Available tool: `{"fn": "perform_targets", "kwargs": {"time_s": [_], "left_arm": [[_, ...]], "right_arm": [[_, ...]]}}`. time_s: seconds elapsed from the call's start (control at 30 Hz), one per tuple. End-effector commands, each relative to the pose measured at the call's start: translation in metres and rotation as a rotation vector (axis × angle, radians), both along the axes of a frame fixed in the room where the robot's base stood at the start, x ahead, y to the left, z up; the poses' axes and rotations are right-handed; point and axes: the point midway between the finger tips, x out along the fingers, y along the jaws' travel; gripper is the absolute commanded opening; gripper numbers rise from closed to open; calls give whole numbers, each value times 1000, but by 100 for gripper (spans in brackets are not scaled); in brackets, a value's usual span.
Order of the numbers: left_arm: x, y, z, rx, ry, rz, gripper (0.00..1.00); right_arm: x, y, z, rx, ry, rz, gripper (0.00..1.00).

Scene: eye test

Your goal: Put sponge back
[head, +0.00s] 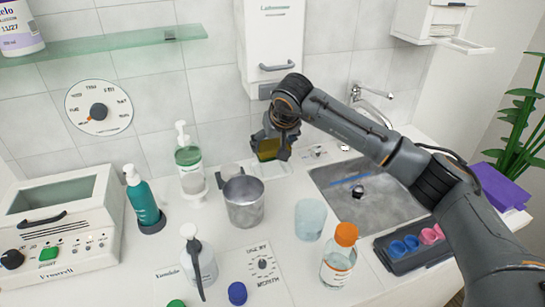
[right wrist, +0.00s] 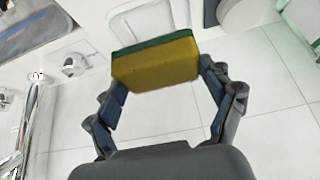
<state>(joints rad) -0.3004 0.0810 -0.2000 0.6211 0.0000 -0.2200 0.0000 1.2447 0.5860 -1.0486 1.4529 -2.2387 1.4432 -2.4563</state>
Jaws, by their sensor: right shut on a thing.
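The sponge (head: 267,150), yellow with a green layer, is held in my right gripper (head: 271,146) above the back of the counter. In the right wrist view the sponge (right wrist: 155,63) sits between the two fingers of the gripper (right wrist: 158,70), which touch its ends. A pale shallow dish (head: 272,169) is on the counter just below the sponge in the head view. In the wrist view a pale rounded dish (right wrist: 143,20) shows beyond the sponge, partly hidden by it. My left gripper is not in view.
A metal mug (head: 244,203) and a soap bottle on a stand (head: 190,168) are left of the sponge. The sink (head: 378,201) and tap (head: 372,93) are to the right. A glass (head: 310,219) and an orange-capped bottle (head: 339,257) stand in front.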

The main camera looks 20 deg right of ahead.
Motion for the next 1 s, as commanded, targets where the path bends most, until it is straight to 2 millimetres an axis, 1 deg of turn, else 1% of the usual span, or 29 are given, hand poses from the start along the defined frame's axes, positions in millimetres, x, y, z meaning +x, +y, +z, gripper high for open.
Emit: {"fn": "perform_targets", "kwargs": {"time_s": [0.1,0.2,0.27,0.53,0.97,1.0], "left_arm": [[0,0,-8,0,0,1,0],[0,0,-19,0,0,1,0],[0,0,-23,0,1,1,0],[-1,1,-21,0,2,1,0],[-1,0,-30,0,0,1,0],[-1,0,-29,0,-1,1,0]], "right_arm": [[5,2,-13,1,2,0,52],[4,1,-31,0,3,-1,52],[4,1,-37,1,2,0,52],[4,1,-36,0,0,0,52],[4,1,-49,-1,1,-1,52],[4,1,-48,-1,1,-1,84]]}}
